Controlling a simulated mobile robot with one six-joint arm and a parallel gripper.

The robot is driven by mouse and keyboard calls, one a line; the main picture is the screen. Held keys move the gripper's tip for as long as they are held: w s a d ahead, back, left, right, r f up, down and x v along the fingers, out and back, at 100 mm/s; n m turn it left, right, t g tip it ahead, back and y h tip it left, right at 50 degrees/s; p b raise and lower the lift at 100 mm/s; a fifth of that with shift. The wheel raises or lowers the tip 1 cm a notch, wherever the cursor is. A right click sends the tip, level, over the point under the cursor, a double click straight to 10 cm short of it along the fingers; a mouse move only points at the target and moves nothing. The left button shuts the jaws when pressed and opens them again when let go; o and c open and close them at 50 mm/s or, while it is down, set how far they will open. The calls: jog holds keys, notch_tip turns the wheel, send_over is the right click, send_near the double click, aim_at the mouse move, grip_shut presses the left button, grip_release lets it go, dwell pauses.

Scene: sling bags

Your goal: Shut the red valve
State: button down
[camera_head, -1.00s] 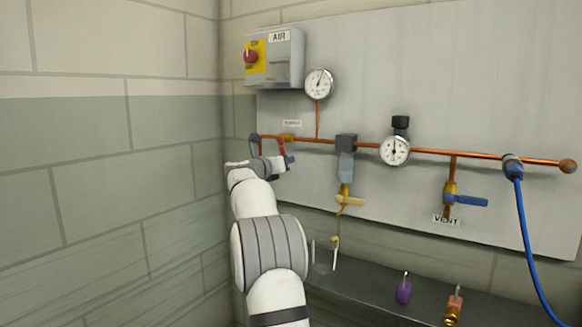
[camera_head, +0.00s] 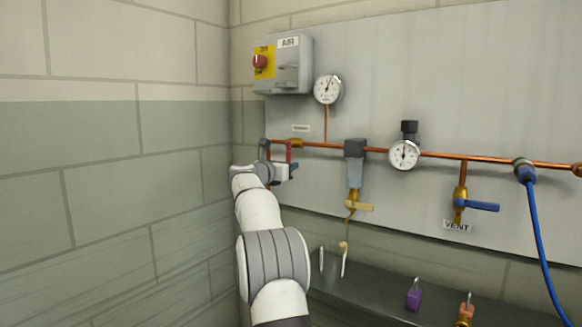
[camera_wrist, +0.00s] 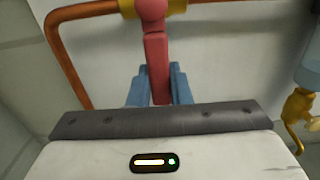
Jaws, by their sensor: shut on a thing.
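The red valve's lever (camera_wrist: 156,58) hangs down from its brass body (camera_wrist: 178,6), roughly square to the horizontal pipe, in the wrist view. My gripper (camera_wrist: 158,80) has its two blue fingers on either side of the lever's lower part and is shut on it. In the head view the red lever (camera_head: 289,152) shows at the left end of the copper pipe, beside the brass fitting (camera_head: 296,143). My gripper (camera_head: 287,170) is there at its lower end, partly hidden by my own wrist.
Right along the copper pipe (camera_head: 440,155) are a filter with a yellow-handled drain (camera_head: 360,206), a gauge (camera_head: 404,155) and a blue-handled vent valve (camera_head: 482,206). An air box (camera_head: 290,77) hangs above. Below, a dark shelf (camera_head: 370,290) holds a purple padlock (camera_head: 413,299).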

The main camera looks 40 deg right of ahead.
jog(key=c, duration=1.4)
grip_release()
jog(key=shift+w+r, duration=0.15)
jog(key=shift+r, duration=0.1)
jog(key=shift+o, duration=0.4)
jog(key=shift+f, duration=0.1)
jog(key=v, duration=0.8)
jog(key=shift+b, duration=0.3)
